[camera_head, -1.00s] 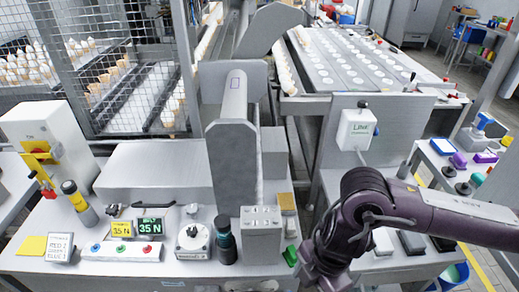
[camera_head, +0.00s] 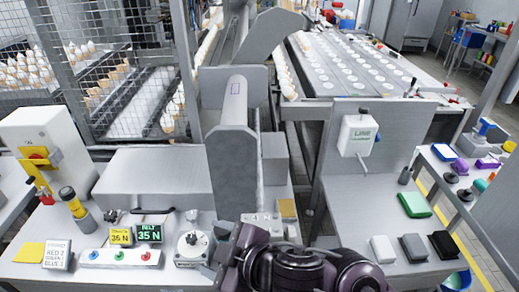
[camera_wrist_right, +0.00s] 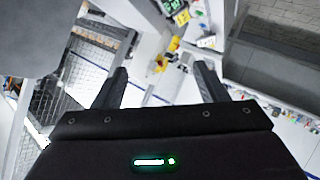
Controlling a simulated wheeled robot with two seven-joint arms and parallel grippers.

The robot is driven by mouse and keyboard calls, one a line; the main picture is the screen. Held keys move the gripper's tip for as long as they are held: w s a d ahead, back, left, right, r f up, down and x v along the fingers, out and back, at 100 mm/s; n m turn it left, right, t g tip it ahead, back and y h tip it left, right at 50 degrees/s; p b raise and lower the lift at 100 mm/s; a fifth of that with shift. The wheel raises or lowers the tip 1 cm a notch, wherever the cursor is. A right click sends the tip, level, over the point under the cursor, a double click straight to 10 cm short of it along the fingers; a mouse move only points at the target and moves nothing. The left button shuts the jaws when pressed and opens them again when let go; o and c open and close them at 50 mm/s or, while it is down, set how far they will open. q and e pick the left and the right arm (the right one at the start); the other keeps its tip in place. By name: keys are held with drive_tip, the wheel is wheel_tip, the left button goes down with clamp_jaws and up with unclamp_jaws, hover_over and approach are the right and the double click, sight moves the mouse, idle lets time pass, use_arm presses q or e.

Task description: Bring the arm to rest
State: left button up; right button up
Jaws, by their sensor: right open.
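My right arm (camera_head: 300,268), dark purple-brown, is folded in at the bottom centre of the head view, over the front edge of the bench. The right gripper's two dark fingers (camera_wrist_right: 162,78) stand apart in the right wrist view, with nothing between them. Beyond the fingers lie a pale surface and a yellow thing, too small to name. In the head view the arm's own links hide most of the gripper. My left gripper is in neither view.
The steel bench holds a button box (camera_head: 120,257), a round dial unit (camera_head: 192,247) and a yellow-black post (camera_head: 75,203). On the right table lie a green block (camera_head: 414,204) and white, grey and black blocks (camera_head: 413,247).

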drive_tip(key=w+d+f+m+h, duration=0.1)
drive_tip(key=d+f+m+h, duration=0.2)
drive_tip(key=d+m, duration=0.35)
drive_tip(key=w+d+f+m+h, duration=0.1)
drive_tip(key=d+f+m+h, duration=0.25)
drive_tip(key=d, duration=0.55)
drive_tip(key=s+d+f+m+g+h, duration=0.2)
drive_tip(key=s+d+f+m, duration=0.15)
drive_tip(key=d, duration=0.25)
drive_tip(key=s+d+f+m+g+h, duration=0.1)
drive_tip(key=s+d+f+m+g, duration=0.1)
drive_tip(key=s+d+f, duration=0.35)
wheel_tip(320, 180, down, 27)
drive_tip(key=s+g, duration=0.1)
drive_tip(key=s+d+f, duration=0.2)
drive_tip(key=s+f, duration=0.8)
drive_tip(key=s+d+f+g, duration=0.1)
drive_tip(key=s+d+f, duration=0.1)
drive_tip(key=s+f, duration=0.8)
drive_tip(key=shift+s+d+n+g, duration=0.15)
drive_tip(key=shift+s+n+g, duration=0.15)
drive_tip(key=shift+n, duration=0.15)
